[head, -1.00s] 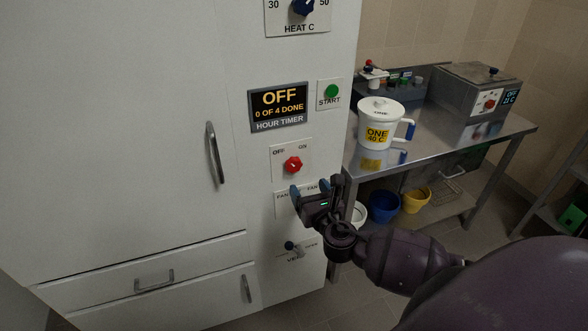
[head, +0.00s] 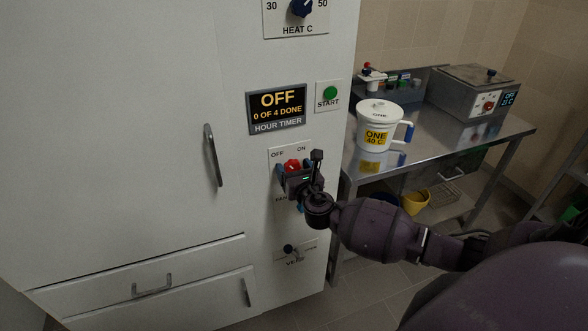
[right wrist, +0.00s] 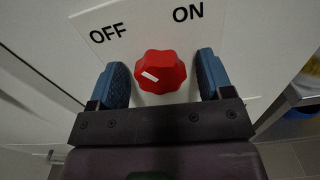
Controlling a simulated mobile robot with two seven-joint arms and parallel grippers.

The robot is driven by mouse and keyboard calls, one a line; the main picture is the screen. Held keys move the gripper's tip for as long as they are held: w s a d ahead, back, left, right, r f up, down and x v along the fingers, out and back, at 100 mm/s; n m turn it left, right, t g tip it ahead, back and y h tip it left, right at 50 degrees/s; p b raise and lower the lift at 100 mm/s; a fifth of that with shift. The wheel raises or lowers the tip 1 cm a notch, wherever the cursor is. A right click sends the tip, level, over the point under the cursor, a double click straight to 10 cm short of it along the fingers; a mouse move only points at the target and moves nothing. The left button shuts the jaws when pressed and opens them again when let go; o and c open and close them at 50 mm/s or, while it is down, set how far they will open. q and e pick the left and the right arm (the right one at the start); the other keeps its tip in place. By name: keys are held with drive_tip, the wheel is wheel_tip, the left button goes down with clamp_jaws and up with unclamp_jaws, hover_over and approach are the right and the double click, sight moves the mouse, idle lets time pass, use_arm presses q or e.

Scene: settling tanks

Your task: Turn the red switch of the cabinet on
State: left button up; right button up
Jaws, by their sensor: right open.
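The red switch (head: 291,166) is a lobed knob on a white plate on the cabinet (head: 120,120) front, with OFF at its upper left and ON at its upper right. In the right wrist view the red switch (right wrist: 160,72) has a white mark on its lower left part, toward the OFF side. My right gripper (head: 295,170) is at the switch, its blue fingers (right wrist: 162,80) open on either side of the knob, with a gap visible on both sides. The display (head: 277,108) reads OFF, 0 OF 4 DONE. My left gripper is out of view.
A green START button (head: 330,93) and a HEAT knob (head: 303,8) are above the switch. A VENT knob (head: 289,249) is below. A cabinet handle (head: 213,155) is at the left. A steel table (head: 440,145) with a white jug (head: 380,112) stands at the right.

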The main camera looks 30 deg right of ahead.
drive_tip(key=shift+c, duration=0.3)
drive_tip(key=c, duration=0.9)
drive_tip(key=shift+o, duration=0.2)
